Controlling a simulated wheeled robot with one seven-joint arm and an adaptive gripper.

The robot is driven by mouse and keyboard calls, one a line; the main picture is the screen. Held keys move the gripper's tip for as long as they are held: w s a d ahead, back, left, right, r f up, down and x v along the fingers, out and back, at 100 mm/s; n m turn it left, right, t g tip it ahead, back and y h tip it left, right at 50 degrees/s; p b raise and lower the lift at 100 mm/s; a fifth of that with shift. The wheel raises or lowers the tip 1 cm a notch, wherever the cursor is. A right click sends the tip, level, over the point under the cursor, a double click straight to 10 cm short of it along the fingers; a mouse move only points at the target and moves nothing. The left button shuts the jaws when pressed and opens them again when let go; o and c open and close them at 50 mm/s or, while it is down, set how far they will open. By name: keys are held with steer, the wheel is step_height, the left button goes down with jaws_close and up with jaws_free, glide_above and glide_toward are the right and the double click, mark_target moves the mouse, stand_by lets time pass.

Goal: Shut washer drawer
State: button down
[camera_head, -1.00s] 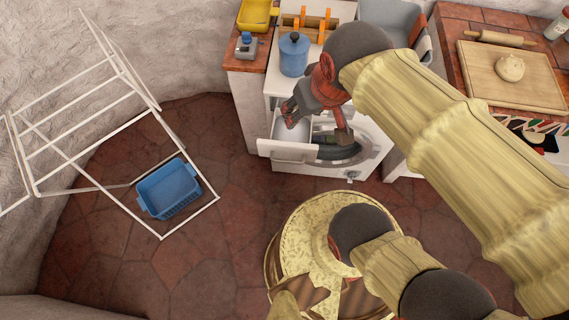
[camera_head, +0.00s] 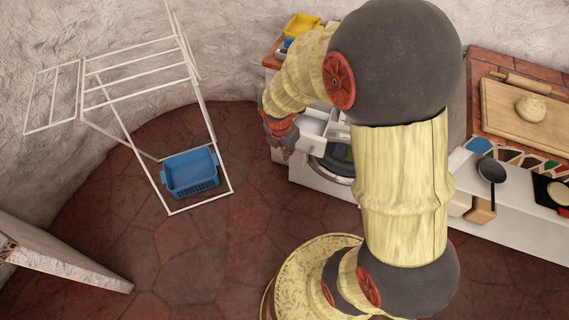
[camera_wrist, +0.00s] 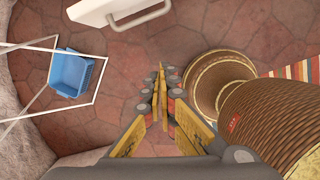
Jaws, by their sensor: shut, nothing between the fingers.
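The white washer (camera_head: 312,176) stands against the back counter in the head view, its round door partly behind my arm. Its drawer (camera_head: 311,128) stands out from the body, partly hidden by my gripper and arm. In the wrist view, a white front with a bar handle, which looks like the drawer (camera_wrist: 98,11), shows at the top edge. My gripper (camera_head: 287,150) is at the drawer's left front side in the head view; I cannot tell if it touches. In the wrist view my gripper (camera_wrist: 160,68) is shut and empty, pointing over the floor, apart from the white front.
A white drying rack (camera_head: 128,143) with a blue basket (camera_head: 191,173) stands on the left. A counter with a cutting board (camera_head: 523,112) and a dark pan (camera_head: 491,171) is on the right. The tiled floor between rack and washer is clear.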

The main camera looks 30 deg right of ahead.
steer(key=w+d+f+n+b, duration=0.2)
steer(key=f+b, duration=0.1)
steer(key=f, duration=0.2)
steer(key=w+d+f+n+b, duration=0.1)
steer(key=w+d+f+b, duration=0.2)
steer(key=f, duration=0.2)
steer(key=shift+f+n, duration=0.2)
steer(key=shift+n, duration=0.2)
stand_by(0.4)
steer(key=p, duration=1.5)
glide_above(309, 125)
steer(key=s+a, duration=0.1)
steer(key=shift+a+r, duration=0.1)
steer(key=shift+a, duration=0.1)
steer(key=shift+w+d, duration=0.45)
steer(key=shift+d, duration=0.15)
